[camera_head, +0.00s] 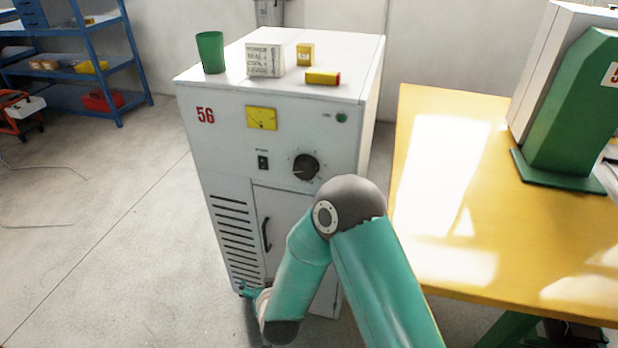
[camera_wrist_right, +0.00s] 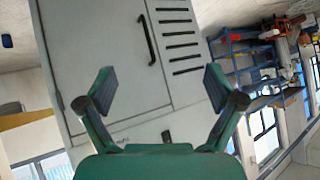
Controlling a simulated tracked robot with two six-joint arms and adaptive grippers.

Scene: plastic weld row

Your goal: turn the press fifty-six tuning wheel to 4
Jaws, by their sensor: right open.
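The press cabinet (camera_head: 225,135) is white and marked with a red 56. Its tuning wheel (camera_head: 305,167) is a black round knob with a scale around it, on the upper right of the front. The setting is too small to read. My right arm reaches in front of the cabinet, below the wheel. In the right wrist view my right gripper (camera_wrist_right: 158,88) is open and empty. It faces the lower front of the cabinet (camera_wrist_right: 90,50), with the door handle and vent slots beyond its fingers. The wheel is not visible in that view. My left gripper is not in view.
A green cup (camera_head: 210,52), a lettered box (camera_head: 265,60) and two small yellow boxes stand on the cabinet top. A yellow table (camera_head: 440,180) stands close on the right.

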